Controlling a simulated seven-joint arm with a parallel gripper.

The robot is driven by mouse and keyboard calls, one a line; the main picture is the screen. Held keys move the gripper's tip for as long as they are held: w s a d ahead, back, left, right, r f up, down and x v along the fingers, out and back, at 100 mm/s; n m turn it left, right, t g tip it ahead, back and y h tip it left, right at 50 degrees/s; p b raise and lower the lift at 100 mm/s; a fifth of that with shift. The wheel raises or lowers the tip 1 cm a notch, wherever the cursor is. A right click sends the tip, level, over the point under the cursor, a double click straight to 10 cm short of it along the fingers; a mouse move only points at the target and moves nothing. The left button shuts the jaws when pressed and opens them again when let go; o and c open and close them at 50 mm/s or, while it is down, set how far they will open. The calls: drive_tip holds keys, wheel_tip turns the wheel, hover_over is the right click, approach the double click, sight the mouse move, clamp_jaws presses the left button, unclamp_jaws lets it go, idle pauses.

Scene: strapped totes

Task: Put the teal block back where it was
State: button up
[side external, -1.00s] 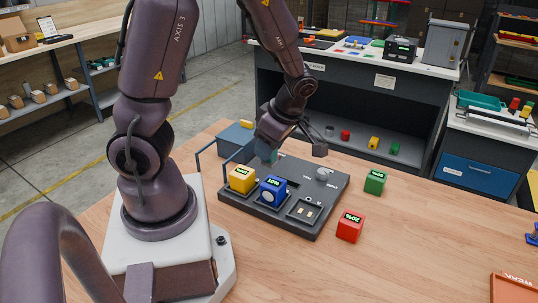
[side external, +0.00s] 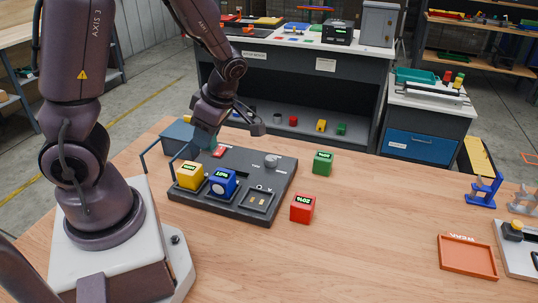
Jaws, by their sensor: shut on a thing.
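The teal block (side external: 205,139) shows only partly beneath my gripper (side external: 210,133), which is shut on it. Both are at the back-left edge of the dark panel (side external: 232,209), by the blue-grey box (side external: 178,137); the fingers and most of the block are hidden. I cannot tell whether the block touches anything below. A small red patch (side external: 219,152) shows on the panel just right of the block. A yellow block (side external: 190,176) and a blue block (side external: 222,183) with lit labels sit at the panel's front left.
A green block (side external: 322,162) and a red block (side external: 302,209) stand on the table right of the panel. An orange tray (side external: 467,257) and a blue stand (side external: 483,191) are further right. The table between is clear.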

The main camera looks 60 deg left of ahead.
drive_tip(key=w+a+f+m+t, duration=0.2)
drive_tip(key=w+m, duration=0.4)
drive_tip(key=w, duration=0.3)
drive_tip(key=w+a+f+m+t, duration=0.2)
drive_tip(key=w+a+f+m, duration=0.3)
drive_tip(key=w, duration=0.4)
drive_tip(key=w+a+f+m+t, duration=0.2)
drive_tip(key=w+a+f+m, duration=0.1)
drive_tip(key=w+f+m, duration=0.2)
drive_tip(key=shift+w+a+m+t, duration=0.2)
drive_tip(key=shift+w+m, duration=0.45)
drive_tip(key=shift+w, duration=0.3)
drive_tip(key=shift+w+a+m+t, duration=0.1)
drive_tip(key=shift+w+a+m, duration=0.1)
drive_tip(key=shift+w+m, duration=0.6)
drive_tip(key=shift+w+a+f, duration=0.1)
drive_tip(key=shift+w+f, duration=0.1)
drive_tip(key=shift+w, duration=0.1)
drive_tip(key=shift+w+a+f, duration=0.1)
drive_tip(key=shift+w+f, duration=0.05)
drive_tip(key=shift+f, duration=1.55)
